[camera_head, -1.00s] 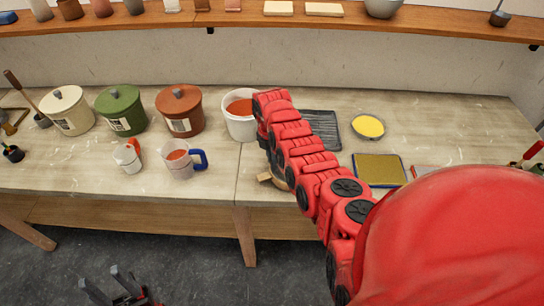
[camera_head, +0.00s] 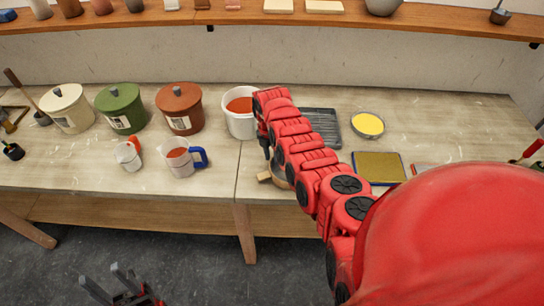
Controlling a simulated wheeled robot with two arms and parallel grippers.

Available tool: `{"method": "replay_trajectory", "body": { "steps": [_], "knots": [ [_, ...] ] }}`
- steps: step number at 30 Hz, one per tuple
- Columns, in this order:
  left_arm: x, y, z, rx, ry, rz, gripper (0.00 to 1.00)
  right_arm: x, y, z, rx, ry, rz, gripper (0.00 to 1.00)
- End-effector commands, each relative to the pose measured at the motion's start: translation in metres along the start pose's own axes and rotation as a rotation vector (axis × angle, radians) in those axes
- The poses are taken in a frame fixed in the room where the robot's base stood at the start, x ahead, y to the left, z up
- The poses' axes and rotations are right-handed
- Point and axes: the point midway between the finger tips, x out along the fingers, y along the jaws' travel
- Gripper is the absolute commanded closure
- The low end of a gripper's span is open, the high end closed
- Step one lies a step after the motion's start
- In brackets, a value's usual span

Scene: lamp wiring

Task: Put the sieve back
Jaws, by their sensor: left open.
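A round piece with a short wooden handle (camera_head: 264,177), which may be the sieve, shows at the bench's front edge. My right arm hides most of it, so I cannot tell if it is held or resting. My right arm reaches in from the right over the bench. Only a dark bit of what may be my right gripper (camera_head: 264,143) shows beside the arm's far end, just above the wooden handle; its fingers are hidden. My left gripper (camera_head: 125,287) is low at the bottom left, in front of the bench and above the floor, open and empty.
A white bucket (camera_head: 240,124) of orange-red stuff stands left of my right arm. Lidded cream (camera_head: 70,115), green (camera_head: 121,120) and brown (camera_head: 180,120) pots stand further left, two jugs before them. A dark ridged tray (camera_head: 323,125), yellow bowl (camera_head: 368,127) and framed yellow pad (camera_head: 378,168) lie right.

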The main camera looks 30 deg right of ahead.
Motion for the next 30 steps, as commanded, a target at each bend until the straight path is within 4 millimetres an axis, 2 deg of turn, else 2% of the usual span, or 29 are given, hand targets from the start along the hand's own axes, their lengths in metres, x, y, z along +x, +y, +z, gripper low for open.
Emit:
{"method": "replay_trajectory", "body": {
  "steps": [8, 15, 18, 23, 30],
  "knots": [
    [-0.014, 0.001, 0.002, 0.000, 0.000, 0.000, 0.50, -0.031, 0.002, 0.001, 0.001, -0.003, 0.005, 0.65],
    [-0.032, 0.002, 0.005, 0.000, 0.000, 0.000, 0.50, -0.090, 0.001, 0.001, 0.001, -0.004, 0.005, 0.65],
    [-0.025, 0.001, 0.004, 0.000, 0.000, 0.000, 0.50, -0.107, 0.000, 0.001, 0.001, 0.001, 0.002, 0.65],
    [-0.025, 0.001, 0.004, 0.000, 0.000, 0.000, 0.50, -0.117, 0.000, 0.000, -0.001, 0.001, 0.000, 0.65],
    [-0.025, 0.001, 0.004, 0.000, 0.000, 0.000, 0.50, -0.118, 0.000, 0.000, 0.000, 0.001, 0.000, 0.65]
  ]
}}
